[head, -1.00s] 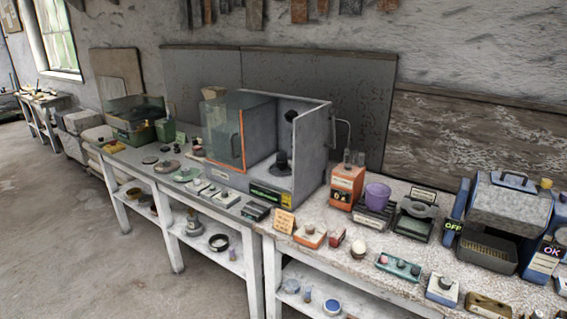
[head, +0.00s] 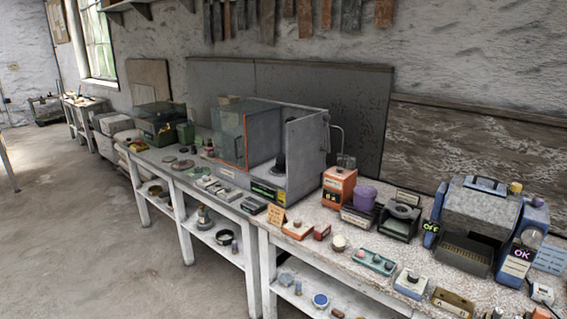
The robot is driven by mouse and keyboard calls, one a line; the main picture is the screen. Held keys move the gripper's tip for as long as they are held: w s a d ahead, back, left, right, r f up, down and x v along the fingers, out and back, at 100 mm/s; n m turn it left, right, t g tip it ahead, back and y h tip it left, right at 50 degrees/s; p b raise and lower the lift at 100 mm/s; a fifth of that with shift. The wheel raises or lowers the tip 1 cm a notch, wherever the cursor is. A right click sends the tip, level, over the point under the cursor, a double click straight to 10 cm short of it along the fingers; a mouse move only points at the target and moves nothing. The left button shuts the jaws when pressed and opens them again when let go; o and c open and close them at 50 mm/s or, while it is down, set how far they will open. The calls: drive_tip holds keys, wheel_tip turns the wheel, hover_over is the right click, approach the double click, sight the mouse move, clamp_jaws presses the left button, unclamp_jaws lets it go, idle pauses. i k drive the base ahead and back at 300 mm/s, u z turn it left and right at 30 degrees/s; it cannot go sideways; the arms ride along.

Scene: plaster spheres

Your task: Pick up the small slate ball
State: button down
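I cannot make out a small slate ball for certain in the head view. Many small round things stand on the long bench (head: 330,215) and on its lower shelf, too small to tell apart. A pale round-topped piece (head: 339,243) sits near the bench's front edge. A small grey-blue thing (head: 286,279) and a blue-topped round thing (head: 320,300) are on the lower shelf. My gripper is not in view.
A grey cabinet with an open glass door (head: 231,136) stands mid-bench. Right of it are an orange device (head: 339,187), a purple cup (head: 364,197) and a large blue-grey machine (head: 483,212). The concrete floor (head: 110,260) at the left is clear.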

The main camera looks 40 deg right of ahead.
sight(281, 158)
drive_tip(key=u, duration=1.15)
drive_tip(key=k, duration=0.1)
drive_tip(key=z, duration=2.3)
drive_tip(key=i, duration=1)
drive_tip(key=u, duration=0.55)
